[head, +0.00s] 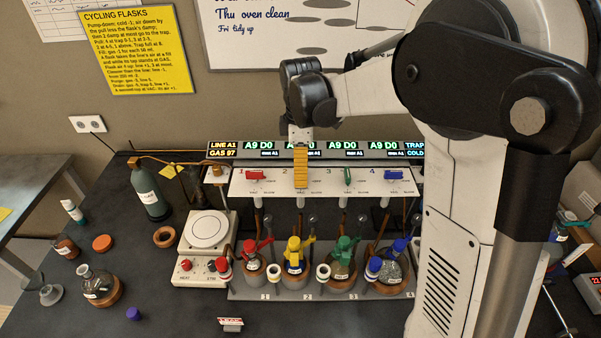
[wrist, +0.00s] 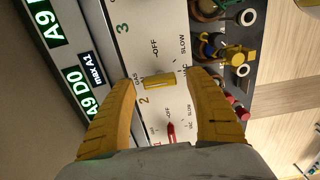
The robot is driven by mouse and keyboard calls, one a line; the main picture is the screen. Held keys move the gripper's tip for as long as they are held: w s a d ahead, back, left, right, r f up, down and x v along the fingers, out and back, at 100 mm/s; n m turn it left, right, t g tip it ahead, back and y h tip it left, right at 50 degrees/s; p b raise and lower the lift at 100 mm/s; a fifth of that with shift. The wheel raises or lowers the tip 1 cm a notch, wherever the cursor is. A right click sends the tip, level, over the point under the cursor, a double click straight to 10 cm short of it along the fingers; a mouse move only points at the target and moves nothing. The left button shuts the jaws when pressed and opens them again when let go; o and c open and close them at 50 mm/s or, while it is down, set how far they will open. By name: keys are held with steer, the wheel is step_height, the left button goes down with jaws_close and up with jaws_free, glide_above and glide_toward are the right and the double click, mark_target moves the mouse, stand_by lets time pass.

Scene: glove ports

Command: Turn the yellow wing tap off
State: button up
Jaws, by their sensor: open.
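The yellow wing tap (wrist: 159,81) is on the white panel, at position 2. In the wrist view its bar lies along the line between the GAS and VAC labels, across the direction of OFF. My gripper (wrist: 160,82) is open, with one orange finger beyond each end of the bar; I see gaps, no clear contact. In the head view my gripper (head: 300,168) is in front of the panel at position 2, and its finger hides the yellow tap.
The red tap (head: 255,175) lies crosswise to the left; the green tap (head: 347,174) is upright and the blue tap (head: 394,176) crosswise to the right. Below stand several flasks with coloured clips, including the yellow-clipped flask (head: 293,266). A hotplate (head: 208,230) is left of them.

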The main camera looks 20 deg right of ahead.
steer(key=shift+f, duration=0.35)
steer(key=c, duration=1.2)
